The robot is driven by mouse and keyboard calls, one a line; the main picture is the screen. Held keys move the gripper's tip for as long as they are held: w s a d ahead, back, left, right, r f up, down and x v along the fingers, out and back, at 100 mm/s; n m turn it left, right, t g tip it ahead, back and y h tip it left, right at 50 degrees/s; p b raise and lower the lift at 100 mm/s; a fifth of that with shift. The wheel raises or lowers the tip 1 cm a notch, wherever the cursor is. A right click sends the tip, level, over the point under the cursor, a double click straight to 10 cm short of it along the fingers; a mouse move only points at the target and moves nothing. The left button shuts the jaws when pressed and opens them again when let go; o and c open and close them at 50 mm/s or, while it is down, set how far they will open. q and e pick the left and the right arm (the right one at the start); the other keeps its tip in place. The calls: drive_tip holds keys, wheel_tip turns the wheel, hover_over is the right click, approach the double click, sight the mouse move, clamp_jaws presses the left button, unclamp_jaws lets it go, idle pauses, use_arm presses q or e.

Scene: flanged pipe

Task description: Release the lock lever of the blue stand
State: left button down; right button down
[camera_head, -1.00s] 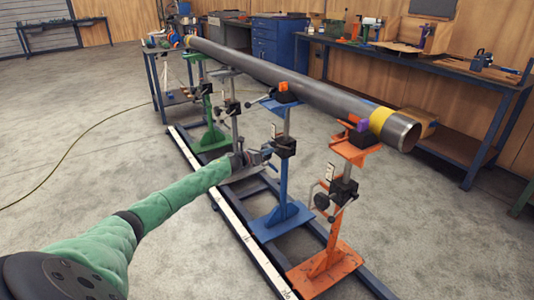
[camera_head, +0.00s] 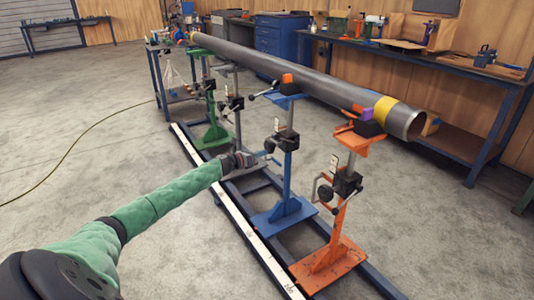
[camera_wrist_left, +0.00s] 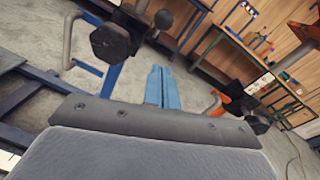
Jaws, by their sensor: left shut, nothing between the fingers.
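The blue stand (camera_head: 288,185) stands upright on the rail frame below the pipe (camera_head: 290,77). Its black clamp block (camera_head: 290,141) sits partway up the post. In the left wrist view the block (camera_wrist_left: 110,42) has a grey bent handle (camera_wrist_left: 68,42) on one side and a black ball-ended lever (camera_wrist_left: 163,19) on the other. My left gripper (camera_head: 274,160) is left of the post and a little below the block. Its light blue fingers (camera_wrist_left: 162,88) are together, with nothing between them, apart from the lever. My right gripper is out of view.
The orange stand (camera_head: 334,225) with its own clamp and handle is close on the right. The green stand (camera_head: 214,125) and a grey post are behind on the left. A workbench (camera_head: 440,70) runs along the back wall.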

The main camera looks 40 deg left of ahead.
use_arm(q)
drive_tip(key=v, duration=0.2)
drive_tip(key=r+v, duration=0.1)
drive_tip(key=v, duration=0.2)
drive_tip(key=shift+s, duration=0.15)
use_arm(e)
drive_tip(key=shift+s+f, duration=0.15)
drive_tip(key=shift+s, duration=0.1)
use_arm(q)
drive_tip(key=shift+a, duration=0.1)
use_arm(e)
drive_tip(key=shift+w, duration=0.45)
